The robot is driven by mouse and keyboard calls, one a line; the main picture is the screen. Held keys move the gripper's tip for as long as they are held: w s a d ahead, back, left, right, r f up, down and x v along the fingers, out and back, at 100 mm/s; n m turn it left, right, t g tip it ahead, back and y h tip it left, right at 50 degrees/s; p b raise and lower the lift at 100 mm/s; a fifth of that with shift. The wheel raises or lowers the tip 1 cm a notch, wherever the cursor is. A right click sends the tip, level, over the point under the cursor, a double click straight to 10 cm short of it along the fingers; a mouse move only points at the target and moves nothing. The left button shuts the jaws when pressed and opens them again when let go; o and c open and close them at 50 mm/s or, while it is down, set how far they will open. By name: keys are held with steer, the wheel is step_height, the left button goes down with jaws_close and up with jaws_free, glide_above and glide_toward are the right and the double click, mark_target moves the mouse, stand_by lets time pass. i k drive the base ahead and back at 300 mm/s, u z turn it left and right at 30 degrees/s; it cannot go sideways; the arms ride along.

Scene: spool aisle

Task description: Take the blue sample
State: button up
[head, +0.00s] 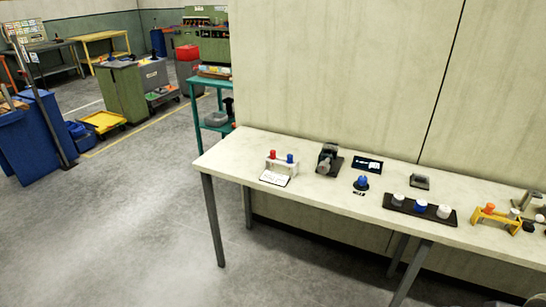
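Several blue pieces stand on the long pale table (228,152), and I cannot tell which one is the blue sample. A small blue-topped piece (290,159) stands beside a red-topped piece (273,155) in a white rack (282,168) near the table's left end. A blue knob-like piece (362,181) stands on a small dark base right of the middle. My gripper is not in view.
A dark clamp-like device (328,158), a small black display (367,164), a grey block (420,181) and a yellow holder (497,218) with an orange-topped piece share the table. A pale wall (340,70) rises behind it. Open concrete floor (130,220) lies left.

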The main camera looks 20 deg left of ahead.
mark_target(289, 156)
steer(key=k, duration=1.35)
steer(key=u, duration=0.5)
steer(key=i, duration=0.85)
steer(key=u, duration=1.05)
steer(key=i, duration=1.85)
steer(key=u, duration=0.05)
